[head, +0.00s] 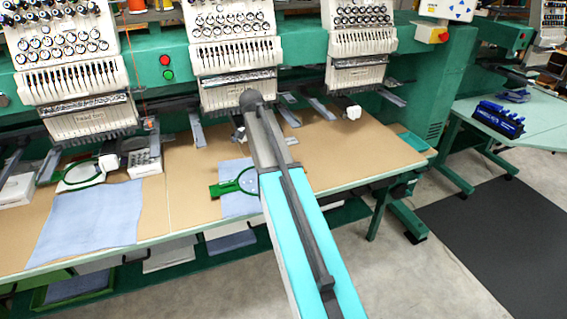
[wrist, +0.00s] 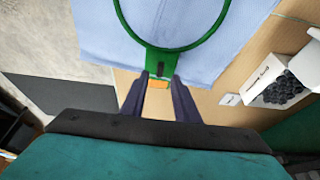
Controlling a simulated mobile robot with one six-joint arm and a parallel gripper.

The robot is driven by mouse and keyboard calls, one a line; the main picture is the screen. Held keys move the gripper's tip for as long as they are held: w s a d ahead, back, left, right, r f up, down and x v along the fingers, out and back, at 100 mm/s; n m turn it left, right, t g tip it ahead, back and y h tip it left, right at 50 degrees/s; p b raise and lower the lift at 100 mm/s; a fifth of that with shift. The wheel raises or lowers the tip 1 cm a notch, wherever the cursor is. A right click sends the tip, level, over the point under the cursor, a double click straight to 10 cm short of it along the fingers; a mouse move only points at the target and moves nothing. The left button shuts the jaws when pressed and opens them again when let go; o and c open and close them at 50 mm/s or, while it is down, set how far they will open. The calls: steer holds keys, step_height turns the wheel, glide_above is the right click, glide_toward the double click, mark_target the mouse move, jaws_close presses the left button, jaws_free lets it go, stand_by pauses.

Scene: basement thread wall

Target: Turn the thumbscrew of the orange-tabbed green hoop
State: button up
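The green hoop (wrist: 208,40) lies on light blue cloth (wrist: 100,35) in the wrist view. Its bracket (wrist: 160,62) points toward me, with an orange tab (wrist: 158,84) at the near end. My gripper (wrist: 160,80) is open. Its two dark fingers stand apart, one on each side of the tab and the bracket's near end. I cannot tell whether they touch the bracket. No separate thumbscrew can be made out. In the head view the hoop (head: 228,188) lies on the tan table, partly hidden by my arm, which also hides the gripper.
The embroidery machine (head: 231,52) overhangs the back of the tan table (head: 189,200). A second green-edged hoop (head: 75,185) lies at left near blue cloth (head: 92,225). A white box (wrist: 277,82) stands right in the wrist view. The table's right part is mostly clear.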

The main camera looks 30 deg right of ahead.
steer(key=b+v, duration=0.1)
steer(key=v, duration=0.9)
stand_by(0.4)
